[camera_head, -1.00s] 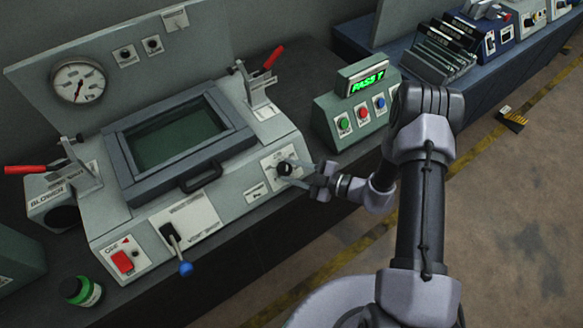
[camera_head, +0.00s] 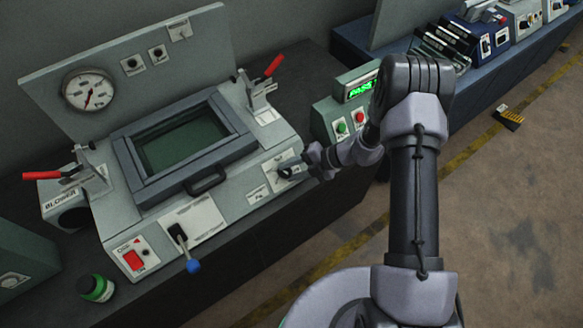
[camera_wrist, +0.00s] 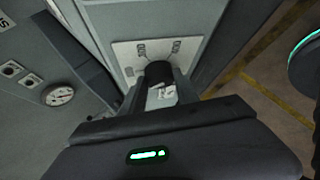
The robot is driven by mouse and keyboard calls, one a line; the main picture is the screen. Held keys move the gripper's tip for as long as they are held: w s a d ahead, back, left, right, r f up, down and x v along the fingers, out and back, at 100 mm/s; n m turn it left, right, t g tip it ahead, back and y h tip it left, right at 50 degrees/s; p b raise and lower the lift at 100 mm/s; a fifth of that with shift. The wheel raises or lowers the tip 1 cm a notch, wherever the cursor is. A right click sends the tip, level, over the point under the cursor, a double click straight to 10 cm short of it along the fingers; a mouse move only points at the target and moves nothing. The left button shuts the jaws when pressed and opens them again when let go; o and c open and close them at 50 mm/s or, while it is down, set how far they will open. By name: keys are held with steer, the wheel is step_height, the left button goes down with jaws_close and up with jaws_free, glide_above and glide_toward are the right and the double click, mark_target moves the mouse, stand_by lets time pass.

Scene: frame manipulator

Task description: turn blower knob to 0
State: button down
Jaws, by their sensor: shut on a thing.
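The blower knob is a small black knob (camera_head: 287,172) on a white plate at the right of the machine's sloped front face. In the wrist view the black knob (camera_wrist: 158,72) sits below two printed marks on its plate (camera_wrist: 188,50). My gripper (camera_head: 297,170) reaches it from the right and is shut on it, with one finger on each side in the wrist view (camera_wrist: 160,88). The fingers and the gripper body hide part of the knob, so its exact setting cannot be read.
The machine has a framed window with a handle (camera_head: 206,180), red-handled clamps (camera_head: 273,66), a blue-tipped lever (camera_head: 193,266) and a red switch (camera_head: 133,260). A round gauge (camera_head: 88,91) is on the back panel. A green-labelled jar (camera_head: 96,288) stands at lower left. A green-display box (camera_head: 345,105) is behind my arm.

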steer(key=n+h, duration=0.1)
steer(key=n+p, duration=0.1)
steer(key=n+h+p, duration=0.1)
steer(key=shift+a+r+n+g+h, duration=0.25)
steer(key=shift+r+n+g+h, duration=0.05)
steer(key=shift+n, duration=0.1)
steer(key=n+h+p, duration=0.1)
steer(key=n+h, duration=0.2)
steer(key=shift+a, duration=0.2)
steer(key=n+h, duration=0.1)
steer(key=n+t+h+b, duration=0.1)
steer(key=n, duration=0.1)
steer(key=shift+s+a+f+n, duration=0.1)
steer(key=shift+s+a+n, duration=0.1)
steer(key=shift+n, duration=0.1)
steer(key=shift+s+a+n+t+h+b, duration=0.1)
steer(key=shift+n+t+h+b, duration=0.8)
steer(key=shift+n+h, duration=0.3)
steer(key=shift+n, duration=0.3)
steer(key=c, duration=0.9)
jaws_free()
